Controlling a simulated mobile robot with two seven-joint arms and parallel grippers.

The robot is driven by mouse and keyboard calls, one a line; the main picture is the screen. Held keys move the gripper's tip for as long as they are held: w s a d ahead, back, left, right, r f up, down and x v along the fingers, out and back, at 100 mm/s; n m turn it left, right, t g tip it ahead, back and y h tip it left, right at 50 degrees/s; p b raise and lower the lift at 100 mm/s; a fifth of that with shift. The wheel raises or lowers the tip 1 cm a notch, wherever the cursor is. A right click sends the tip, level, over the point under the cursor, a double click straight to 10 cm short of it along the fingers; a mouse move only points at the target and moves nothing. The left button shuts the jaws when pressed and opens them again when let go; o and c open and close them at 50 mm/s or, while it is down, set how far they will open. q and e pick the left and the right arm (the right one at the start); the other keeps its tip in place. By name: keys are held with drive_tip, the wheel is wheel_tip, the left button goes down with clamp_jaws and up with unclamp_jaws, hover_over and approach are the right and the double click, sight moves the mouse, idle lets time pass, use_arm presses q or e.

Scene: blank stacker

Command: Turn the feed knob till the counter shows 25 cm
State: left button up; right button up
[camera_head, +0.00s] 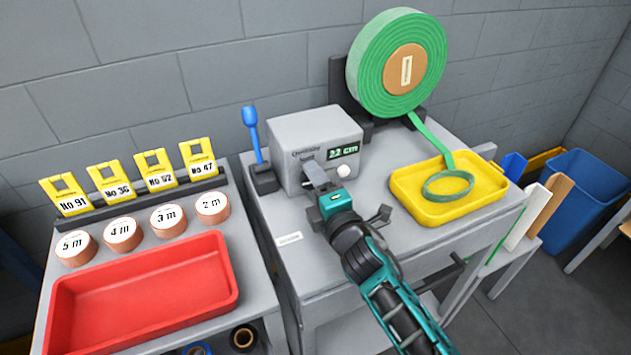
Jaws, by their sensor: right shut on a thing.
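The grey feeder box (300,135) stands on the grey bench, and its green-lit counter (343,151) reads 22 cm. My right gripper (314,172) comes in from the lower right and is shut at the front of the box, below and left of the counter. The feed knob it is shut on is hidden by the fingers. My left gripper is not in view.
A blue-handled lever (251,130) stands left of the box. On the left bench are a red tray (225,262), several labelled copper-coloured discs and yellow number tags. A blue bin (580,195) stands on the floor at right. A dark lever (381,213) sits near my right wrist.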

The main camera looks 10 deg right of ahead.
idle(0.3)
drive_tip(key=o, duration=0.9)
drive_tip(key=shift+o, duration=0.7)
drive_tip(key=s, duration=0.4)
drive_tip(key=s+d, duration=0.1)
drive_tip(key=s, duration=0.3)
drive_tip(key=s+d, duration=0.1)
drive_tip(key=s, duration=0.3)
drive_tip(key=shift+d, duration=0.15)
drive_tip(key=shift+s, duration=0.35)
